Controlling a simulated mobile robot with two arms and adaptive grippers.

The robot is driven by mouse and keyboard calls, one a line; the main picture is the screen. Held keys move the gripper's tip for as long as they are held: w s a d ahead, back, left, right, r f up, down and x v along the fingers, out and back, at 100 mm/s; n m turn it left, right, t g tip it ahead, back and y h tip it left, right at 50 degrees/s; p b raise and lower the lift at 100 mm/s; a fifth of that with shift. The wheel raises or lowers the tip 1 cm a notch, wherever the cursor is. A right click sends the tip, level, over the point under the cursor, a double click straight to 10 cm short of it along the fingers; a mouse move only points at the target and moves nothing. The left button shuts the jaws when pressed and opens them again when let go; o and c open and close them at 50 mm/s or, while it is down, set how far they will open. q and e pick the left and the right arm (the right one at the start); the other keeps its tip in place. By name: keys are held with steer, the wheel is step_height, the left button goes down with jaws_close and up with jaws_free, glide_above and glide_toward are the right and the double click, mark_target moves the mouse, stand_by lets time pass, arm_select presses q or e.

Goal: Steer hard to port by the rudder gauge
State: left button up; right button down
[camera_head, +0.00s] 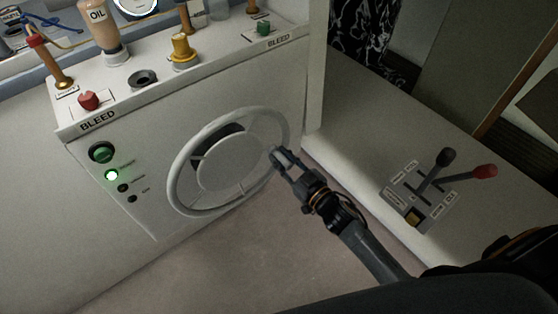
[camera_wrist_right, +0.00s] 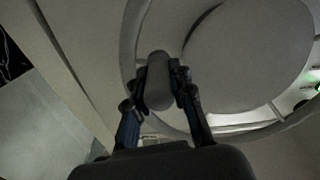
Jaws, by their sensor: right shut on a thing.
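The grey steering wheel (camera_head: 183,193) is on the front of the white console, with a broad round hub (camera_head: 228,163). My right gripper (camera_head: 282,158) is at the wheel's right side, shut on the wheel's knob. In the right wrist view, its two fingers stand on either side of the grey knob (camera_wrist_right: 158,85) beside the rim (camera_wrist_right: 128,45). A round white-faced gauge (camera_head: 136,6) is cut off by the top edge of the head view; I cannot read it or tell whether it is the rudder gauge. My left gripper is not in view.
The console top (camera_head: 118,85) holds an oil bottle (camera_head: 103,28), a red knob (camera_head: 88,100), a yellow valve (camera_head: 183,50) and a green knob (camera_head: 264,28). A green light (camera_head: 111,175) glows on its front. Black and red throttle levers (camera_head: 446,157) stand at the right.

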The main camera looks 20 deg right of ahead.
step_height(320, 180, up, 7)
steer(key=n+p, duration=0.4)
steer(key=n, duration=0.1)
steer(key=shift+f+n, duration=0.1)
steer(key=shift+n, duration=0.2)
step_height(320, 180, up, 5)
steer(key=s+a+n+p, duration=0.1)
steer(key=a+n+p, duration=0.2)
steer(key=n, duration=0.2)
step_height(320, 180, up, 3)
steer(key=n+p, duration=0.1)
steer(key=n, duration=1)
glide_above(218, 158)
steer(key=s+d, duration=0.3)
steer(key=s, duration=0.1)
steer(key=shift+s+a+f+n+b, duration=0.2)
steer(key=shift+s+a+n, duration=0.05)
steer(key=shift+a+n, duration=0.5)
steer(key=shift+s+a+f+n+b, duration=0.15)
steer(key=shift+s+a+n, duration=0.1)
steer(key=shift+a+n, duration=0.5)
steer(key=shift+d, duration=0.1)
steer(key=c, duration=1.4)
jaws_free()
